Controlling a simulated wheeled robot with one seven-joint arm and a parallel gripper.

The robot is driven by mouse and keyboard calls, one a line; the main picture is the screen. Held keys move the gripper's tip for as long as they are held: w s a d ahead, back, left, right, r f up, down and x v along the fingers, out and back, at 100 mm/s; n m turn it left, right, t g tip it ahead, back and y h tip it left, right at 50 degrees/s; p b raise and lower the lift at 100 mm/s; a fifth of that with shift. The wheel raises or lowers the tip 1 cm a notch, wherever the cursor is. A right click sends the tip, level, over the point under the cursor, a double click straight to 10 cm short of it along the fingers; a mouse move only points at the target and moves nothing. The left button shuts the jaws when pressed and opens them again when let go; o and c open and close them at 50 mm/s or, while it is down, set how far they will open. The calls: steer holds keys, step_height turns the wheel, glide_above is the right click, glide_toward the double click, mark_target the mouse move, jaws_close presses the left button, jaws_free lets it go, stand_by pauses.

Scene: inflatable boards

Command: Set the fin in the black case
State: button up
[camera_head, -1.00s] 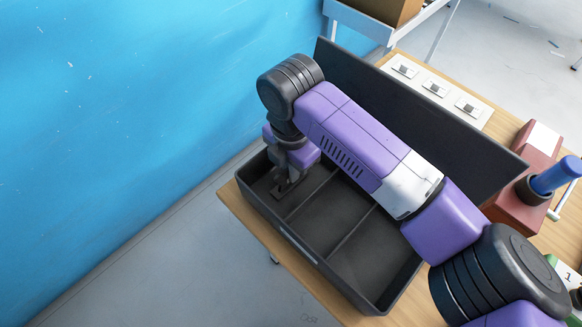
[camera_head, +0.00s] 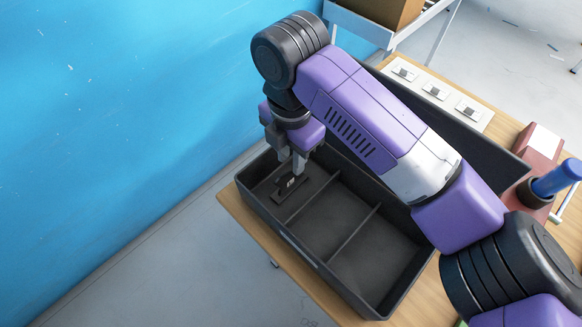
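The black case (camera_head: 300,258) stands open on the wooden table, its lid raised at the back and its tray split by thin dividers. A small dark piece that looks like the fin (camera_head: 289,187) lies in the left compartment, with a small pale mark on it. My gripper (camera_head: 292,170) points down just above this piece. Its two grey fingers are apart, and the piece appears to lie below them, free of their grip. The dark colours make the exact gap between fingertips and piece hard to judge.
The middle and right compartments are empty. Behind the lid is a white panel (camera_head: 436,91) with several small fittings. A red block (camera_head: 540,150) and a blue-handled tool (camera_head: 556,178) are at the right. A blue wall (camera_head: 110,120) rises at the left.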

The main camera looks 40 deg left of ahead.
steer(key=shift+r, duration=2.8)
